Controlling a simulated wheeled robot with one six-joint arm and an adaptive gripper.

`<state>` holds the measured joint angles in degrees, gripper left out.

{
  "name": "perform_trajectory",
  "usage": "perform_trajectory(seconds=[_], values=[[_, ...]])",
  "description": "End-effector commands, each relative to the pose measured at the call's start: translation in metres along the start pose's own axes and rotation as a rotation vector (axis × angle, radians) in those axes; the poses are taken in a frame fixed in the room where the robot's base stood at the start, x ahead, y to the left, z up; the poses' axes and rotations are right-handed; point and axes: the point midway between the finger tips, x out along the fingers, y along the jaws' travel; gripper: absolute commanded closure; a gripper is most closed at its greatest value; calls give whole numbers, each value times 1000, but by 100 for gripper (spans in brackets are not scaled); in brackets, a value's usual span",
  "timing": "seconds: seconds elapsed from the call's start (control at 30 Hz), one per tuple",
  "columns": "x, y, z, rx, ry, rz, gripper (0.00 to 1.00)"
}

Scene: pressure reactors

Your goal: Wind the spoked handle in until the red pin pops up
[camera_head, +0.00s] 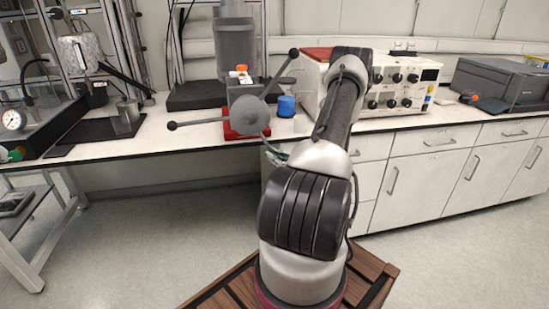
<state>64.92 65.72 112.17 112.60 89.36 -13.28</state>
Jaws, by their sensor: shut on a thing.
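The spoked handle (249,115) has a round grey hub facing me on a small reactor with a red base (243,131). One spoke points up and right to a dark ball, another points left to a dark ball. A third runs down and right to my gripper (276,155), which is shut on it. My arm partly hides the gripper, and its fingers are too small to make out clearly. A small orange-red piece (241,68) shows on top of the reactor, above a white part; I cannot tell whether it is the pin or how high it stands.
A blue cup (286,106) stands just right of the hub. A white instrument with black knobs (402,84) is behind my arm. A dark plate with a metal cylinder (128,109) lies to the left. The bench edge runs below the handle; open floor lies in front.

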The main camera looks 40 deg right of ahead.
Motion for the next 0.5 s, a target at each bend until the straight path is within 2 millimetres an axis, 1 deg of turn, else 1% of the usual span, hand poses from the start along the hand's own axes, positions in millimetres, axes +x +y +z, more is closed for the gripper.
perform_trajectory(seconds=[0.2, 0.27, 0.37, 0.5], values=[[18, 31, -6, 150, -94, -20, 100], [23, 39, -6, 190, -121, -26, 100], [26, 44, -6, 225, -145, -35, 100], [27, 44, -5, 230, -150, -38, 100]])
